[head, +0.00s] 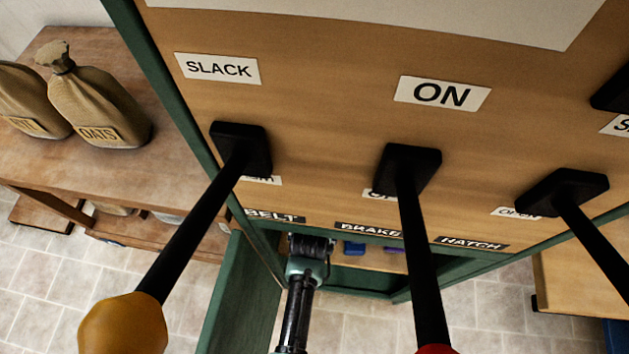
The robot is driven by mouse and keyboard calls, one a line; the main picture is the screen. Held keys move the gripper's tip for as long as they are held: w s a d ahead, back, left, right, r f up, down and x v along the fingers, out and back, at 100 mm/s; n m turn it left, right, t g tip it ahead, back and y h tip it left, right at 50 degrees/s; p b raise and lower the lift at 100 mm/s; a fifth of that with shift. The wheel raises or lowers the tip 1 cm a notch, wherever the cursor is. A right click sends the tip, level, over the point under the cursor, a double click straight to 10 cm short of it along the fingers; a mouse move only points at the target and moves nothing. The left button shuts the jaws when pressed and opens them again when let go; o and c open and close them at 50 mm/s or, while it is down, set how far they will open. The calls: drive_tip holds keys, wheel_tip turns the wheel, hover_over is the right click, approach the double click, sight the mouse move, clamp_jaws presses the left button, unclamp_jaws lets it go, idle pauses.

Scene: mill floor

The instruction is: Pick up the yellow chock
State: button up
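I cannot make out a yellow chock in the head view. A small blue block (353,248) and a purple one (395,249) show partly in the green-framed opening (375,279) under the lever panel. My gripper (309,243) is at the left of this opening, beneath the panel's lower edge, at the end of my dark arm. Its fingers are too hidden to tell whether they are open or shut, or whether they hold anything.
The wooden panel (330,110) carries black levers that stick out toward me: one with a yellow knob (125,322), one with a red knob (435,349), another at right (595,235). Sacks (97,100) stand on a wooden table (150,160) at left. Tiled floor lies below.

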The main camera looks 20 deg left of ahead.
drive_tip(key=shift+c, duration=0.3)
drive_tip(key=c, duration=1.4)
clamp_jaws()
drive_tip(key=shift+r, duration=0.25)
